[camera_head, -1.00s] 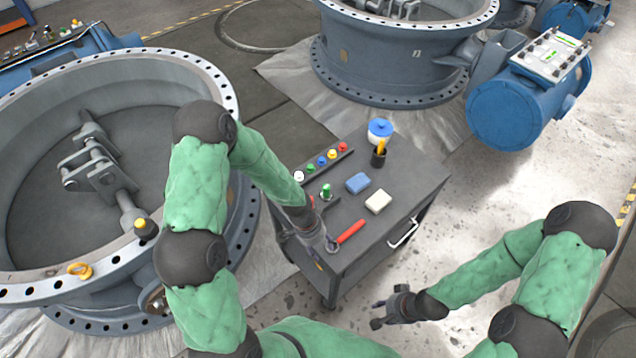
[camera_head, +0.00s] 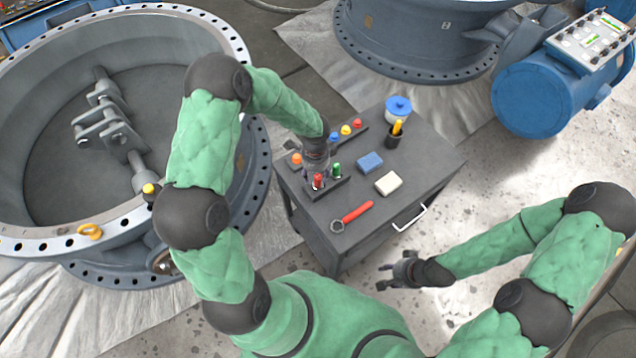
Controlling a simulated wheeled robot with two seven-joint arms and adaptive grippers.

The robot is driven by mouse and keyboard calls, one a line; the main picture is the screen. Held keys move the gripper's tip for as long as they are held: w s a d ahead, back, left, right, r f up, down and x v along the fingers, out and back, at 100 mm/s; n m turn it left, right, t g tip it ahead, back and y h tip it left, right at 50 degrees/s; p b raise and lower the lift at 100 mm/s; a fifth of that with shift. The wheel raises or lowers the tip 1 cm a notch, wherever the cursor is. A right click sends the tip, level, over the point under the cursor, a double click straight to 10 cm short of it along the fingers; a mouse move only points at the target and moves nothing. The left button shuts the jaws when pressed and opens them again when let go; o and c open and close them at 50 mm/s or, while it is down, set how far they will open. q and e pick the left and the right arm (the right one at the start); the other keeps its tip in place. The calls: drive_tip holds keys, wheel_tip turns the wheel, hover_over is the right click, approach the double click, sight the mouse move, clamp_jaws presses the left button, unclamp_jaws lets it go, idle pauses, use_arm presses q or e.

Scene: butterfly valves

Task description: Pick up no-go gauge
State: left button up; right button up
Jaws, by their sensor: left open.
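The red-topped gauge (camera_head: 318,181), which looks like the no-go gauge, stands in a dark holder (camera_head: 339,186) on the cart top. A green-topped gauge (camera_head: 336,169) stands just right of it in the same holder. My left gripper (camera_head: 317,170) is open and points down, right above and behind the red top. I cannot tell whether its fingers touch the red gauge; the fingertips are small and partly merge with the dark holder. My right gripper (camera_head: 383,276) is empty, with its fingers apart, beside the cart's front right.
The dark cart (camera_head: 430,165) also carries a red wrench (camera_head: 351,218), a blue block (camera_head: 369,162), a white block (camera_head: 388,184), a pen cup (camera_head: 394,142), a blue-lidded jar (camera_head: 398,108) and a strip with coloured knobs (camera_head: 346,130). A large valve (camera_head: 60,130) stands left of it.

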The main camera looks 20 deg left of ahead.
sight(318, 176)
use_arm(q)
drive_tip(key=f, duration=0.1)
drive_tip(key=f+b, duration=0.1)
drive_tip(key=f, duration=0.1)
drive_tip(key=f+b, duration=0.1)
drive_tip(key=f, duration=0.1)
drive_tip(key=shift+w+d, duration=0.25)
drive_tip(key=shift+d, duration=0.05)
drive_tip(key=shift+c, duration=0.3)
clamp_jaws()
